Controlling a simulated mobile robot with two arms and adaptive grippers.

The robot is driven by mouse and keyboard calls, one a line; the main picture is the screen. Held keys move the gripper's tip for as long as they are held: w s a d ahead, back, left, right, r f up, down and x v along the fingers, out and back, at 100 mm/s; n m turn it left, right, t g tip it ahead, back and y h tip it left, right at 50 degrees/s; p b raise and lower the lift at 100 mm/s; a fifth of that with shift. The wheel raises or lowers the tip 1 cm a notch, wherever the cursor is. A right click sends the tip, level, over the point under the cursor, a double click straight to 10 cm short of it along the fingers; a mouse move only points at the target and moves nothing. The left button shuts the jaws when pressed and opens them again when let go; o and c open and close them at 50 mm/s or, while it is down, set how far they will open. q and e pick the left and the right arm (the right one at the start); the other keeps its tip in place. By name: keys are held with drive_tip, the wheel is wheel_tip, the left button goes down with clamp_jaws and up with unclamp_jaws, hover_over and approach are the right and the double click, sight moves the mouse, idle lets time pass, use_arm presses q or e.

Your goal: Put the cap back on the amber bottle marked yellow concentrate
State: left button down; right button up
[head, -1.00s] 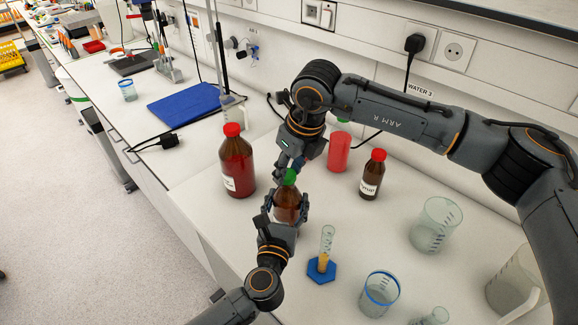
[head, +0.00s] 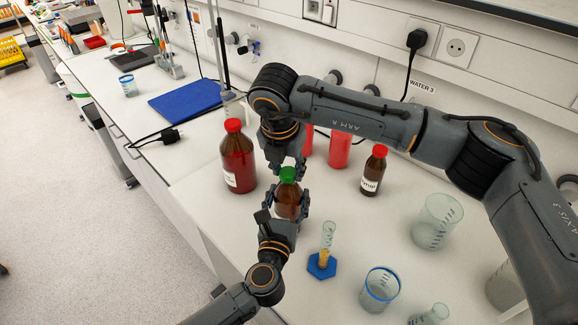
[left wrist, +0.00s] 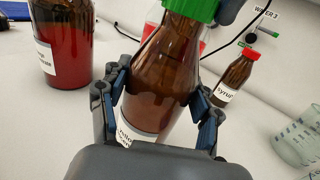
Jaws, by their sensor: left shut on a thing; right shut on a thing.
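The amber bottle (head: 287,199) stands on the bench in the middle of the head view. In the left wrist view the bottle (left wrist: 160,75) leans in the picture, its white label partly hidden. My left gripper (head: 285,212) is shut around the bottle's body; its fingers show on both sides in the left wrist view (left wrist: 160,105). The green cap (head: 288,174) is at the top of the bottle's neck, also in the left wrist view (left wrist: 188,9). My right gripper (head: 286,166) is shut on the cap from above. Whether the threads are engaged cannot be seen.
A large red-capped bottle (head: 238,162) stands to the left, a small red-capped syrup bottle (head: 373,173) to the right. A cylinder on a blue base (head: 321,267) and glass beakers (head: 436,222) stand in front and right. Red containers (head: 340,150) stand behind.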

drive_tip(key=m, duration=0.3)
drive_tip(key=m+h, duration=0.1)
drive_tip(key=m, duration=0.1)
drive_tip(key=shift+w+a+g, duration=0.1)
drive_tip(key=shift+a+g, duration=0.15)
drive_tip(key=shift+g, duration=0.15)
drive_tip(key=m+g+h, duration=0.1)
drive_tip(key=m, duration=0.5)
drive_tip(key=shift+w, duration=0.15)
drive_tip(key=m+g, duration=0.1)
drive_tip(key=m, duration=0.4)
drive_tip(key=shift+w+g, duration=0.1)
drive_tip(key=shift+g, duration=0.3)
drive_tip(key=m, duration=0.4)
drive_tip(key=shift+g, duration=0.4)
drive_tip(key=o, duration=0.7)
